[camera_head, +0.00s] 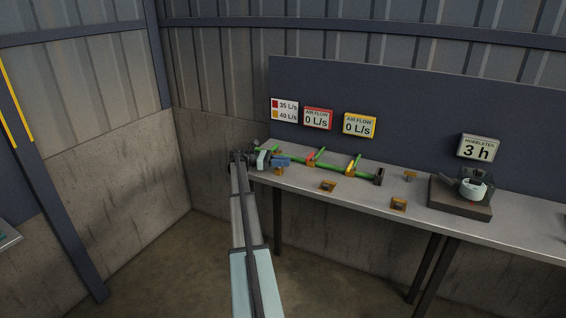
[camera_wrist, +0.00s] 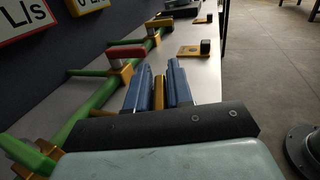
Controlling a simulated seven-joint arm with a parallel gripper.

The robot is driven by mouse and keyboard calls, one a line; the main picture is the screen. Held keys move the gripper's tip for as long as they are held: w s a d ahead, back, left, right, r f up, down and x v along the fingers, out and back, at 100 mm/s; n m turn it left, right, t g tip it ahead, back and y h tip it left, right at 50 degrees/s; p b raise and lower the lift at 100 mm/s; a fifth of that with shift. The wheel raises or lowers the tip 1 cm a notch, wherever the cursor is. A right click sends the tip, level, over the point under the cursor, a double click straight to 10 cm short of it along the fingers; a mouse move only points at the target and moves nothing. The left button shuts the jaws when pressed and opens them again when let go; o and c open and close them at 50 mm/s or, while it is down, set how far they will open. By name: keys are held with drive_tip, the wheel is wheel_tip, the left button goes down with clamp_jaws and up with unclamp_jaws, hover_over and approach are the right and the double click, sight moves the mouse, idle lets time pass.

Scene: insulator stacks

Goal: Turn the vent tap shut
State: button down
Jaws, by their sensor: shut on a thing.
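My gripper (camera_head: 282,160) is at the left end of the green pipe run, above the bench. In the wrist view its two blue fingers (camera_wrist: 158,72) are closed on a narrow ochre piece (camera_wrist: 159,95); I cannot tell whether this is the vent tap's handle. The fingers hide most of it. The green pipe (camera_head: 335,169) carries a red-handled tap (camera_head: 315,158) and a yellow-handled tap (camera_head: 353,164). In the wrist view the red handle (camera_wrist: 127,51) sits on an ochre body just beyond my fingers, apart from them. No label marks the vent tap.
Small ochre fittings (camera_head: 328,186) (camera_head: 399,204) lie on the grey bench (camera_head: 370,194). A nebuliser unit (camera_head: 470,190) stands at right. Air flow signs, red (camera_head: 318,118) and yellow (camera_head: 360,125), each read 0 L/s. The back panel (camera_head: 420,105) stands close behind the pipe.

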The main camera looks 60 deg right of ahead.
drive_tip(key=shift+a+f+m+y, duration=0.1)
drive_tip(key=shift+m+y, duration=0.4)
drive_tip(key=shift+y, duration=0.2)
drive_tip(key=c, duration=1.2)
unclamp_jaws()
drive_tip(key=shift+o, duration=0.2)
wheel_tip(320, 180, up, 10)
drive_tip(key=shift+r, duration=0.1)
